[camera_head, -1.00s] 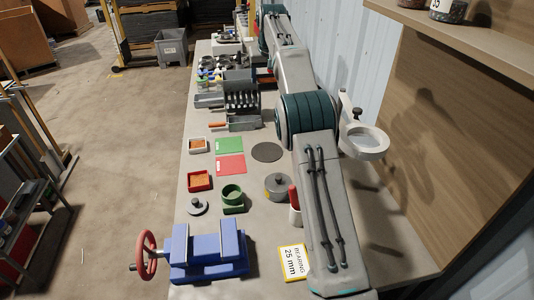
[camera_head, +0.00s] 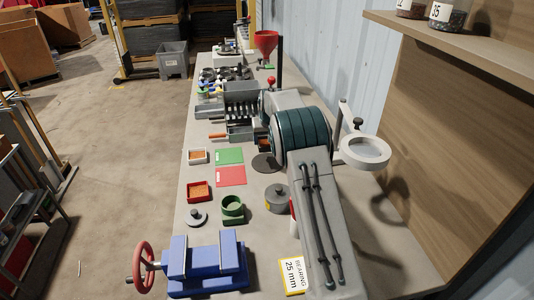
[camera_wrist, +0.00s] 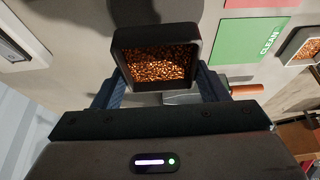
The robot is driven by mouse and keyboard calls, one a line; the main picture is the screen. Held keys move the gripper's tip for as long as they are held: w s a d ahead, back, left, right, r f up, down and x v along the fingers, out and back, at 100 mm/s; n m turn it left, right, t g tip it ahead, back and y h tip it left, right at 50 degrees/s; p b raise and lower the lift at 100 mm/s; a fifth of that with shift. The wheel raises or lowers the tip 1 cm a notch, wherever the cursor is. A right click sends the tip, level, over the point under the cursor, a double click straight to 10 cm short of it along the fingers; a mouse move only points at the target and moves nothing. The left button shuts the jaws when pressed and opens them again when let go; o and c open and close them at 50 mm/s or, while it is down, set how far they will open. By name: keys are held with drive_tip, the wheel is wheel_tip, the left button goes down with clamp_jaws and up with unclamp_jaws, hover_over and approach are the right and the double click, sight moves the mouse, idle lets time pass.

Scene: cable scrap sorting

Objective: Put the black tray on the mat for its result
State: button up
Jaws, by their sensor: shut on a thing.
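The black tray (camera_wrist: 161,87) is in the wrist view, holding copper-coloured granules. My gripper (camera_wrist: 157,92) is shut on it, one blue finger at each side. The green mat (camera_wrist: 235,45), lettered CLEAN, lies beyond the tray to the right. The red mat (camera_wrist: 250,3) is cut by the top edge. In the head view the green mat (camera_head: 229,156) and red mat (camera_head: 231,176) lie side by side, both bare.
A white tray (camera_head: 198,162) and a red tray (camera_head: 198,200), both with orange-brown contents, stand left of the mats. A dark disc (camera_head: 265,163) lies to their right. A green cup (camera_head: 232,209), a grey lidded pot (camera_head: 277,199) and a blue vise (camera_head: 207,263) stand nearer.

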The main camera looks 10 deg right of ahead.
sight(266, 159)
drive_tip(key=shift+f+p, duration=0.4)
drive_tip(key=shift+f, duration=3.15)
drive_tip(key=shift+f, duration=0.15)
drive_tip(key=o, duration=1.3)
